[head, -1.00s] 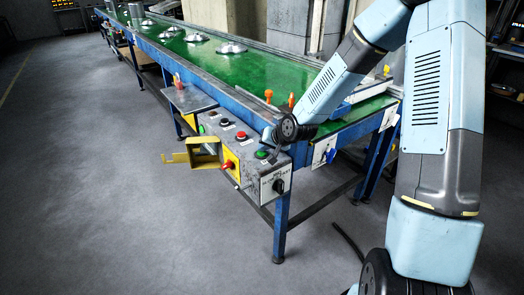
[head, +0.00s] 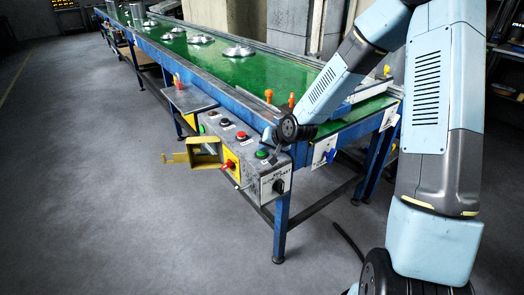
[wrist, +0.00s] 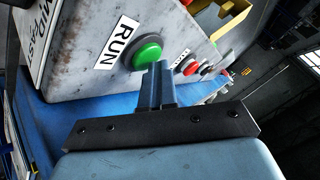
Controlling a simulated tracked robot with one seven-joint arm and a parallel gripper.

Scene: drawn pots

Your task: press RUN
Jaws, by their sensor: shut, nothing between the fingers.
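The green RUN button (head: 262,154) sits on top of the grey control box (head: 225,133) at the conveyor's near end. In the wrist view the green button (wrist: 147,52) stands beside a white label (wrist: 118,42) reading RUN. My gripper (wrist: 158,68) is shut and empty. Its fingertips overlap the button's lower right edge in that view; I cannot tell whether they touch it. In the head view my gripper (head: 273,143) hangs just above and right of the button, tips small and hard to make out.
Red (head: 241,135) and black (head: 225,122) buttons sit further along the box. A yellow open guard (head: 205,147) and a red knob (head: 229,163) are on its side, a black selector (head: 279,186) on its end. Metal pots (head: 240,51) lie on the green belt (head: 290,72).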

